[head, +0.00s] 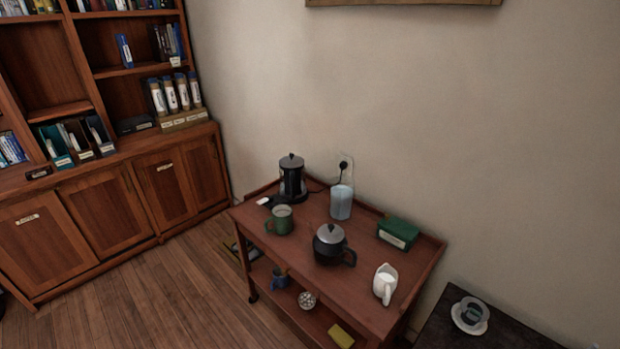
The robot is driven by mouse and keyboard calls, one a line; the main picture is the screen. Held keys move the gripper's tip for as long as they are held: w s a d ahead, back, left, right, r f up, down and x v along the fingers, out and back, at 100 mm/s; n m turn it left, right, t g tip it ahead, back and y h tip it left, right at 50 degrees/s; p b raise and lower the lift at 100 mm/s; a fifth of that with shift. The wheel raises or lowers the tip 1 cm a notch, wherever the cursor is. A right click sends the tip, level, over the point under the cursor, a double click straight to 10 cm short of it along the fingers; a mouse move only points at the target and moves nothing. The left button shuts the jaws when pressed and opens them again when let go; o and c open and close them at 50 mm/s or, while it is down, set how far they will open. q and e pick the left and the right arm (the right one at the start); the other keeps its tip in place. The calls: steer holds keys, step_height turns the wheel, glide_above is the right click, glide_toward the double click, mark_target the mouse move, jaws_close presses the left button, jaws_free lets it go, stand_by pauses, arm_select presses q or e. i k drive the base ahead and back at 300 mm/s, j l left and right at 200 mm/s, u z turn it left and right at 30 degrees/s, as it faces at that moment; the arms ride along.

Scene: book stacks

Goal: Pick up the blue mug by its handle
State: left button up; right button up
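A blue mug (281,280) stands on the lower shelf of a reddish-brown wooden trolley (310,228), near its left front side. Something brownish shows at the mug's rim; it is too small to tell what it is. I cannot clearly make out which way the mug's handle points. The trolley's top board is above and just behind the mug in the picture. Neither of my grippers is in view.
The trolley top holds a green mug (280,220), a kettle (292,178), a translucent blue container (341,202), a dark teapot (330,245), a white jug (385,283) and a green box (398,233). A whisk-like ball (307,300) and a yellow item (341,335) share the lower shelf. The left floor (190,290) is clear.

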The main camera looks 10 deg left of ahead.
mark_target(281, 282)
steer(key=i+j+z, duration=0.1)
steer(key=j+z, duration=0.15)
steer(key=z, duration=0.2)
steer(key=j+z, duration=0.4)
steer(key=k+j+z, duration=0.1)
steer(key=j+z, duration=0.25)
steer(key=j, duration=1.7)
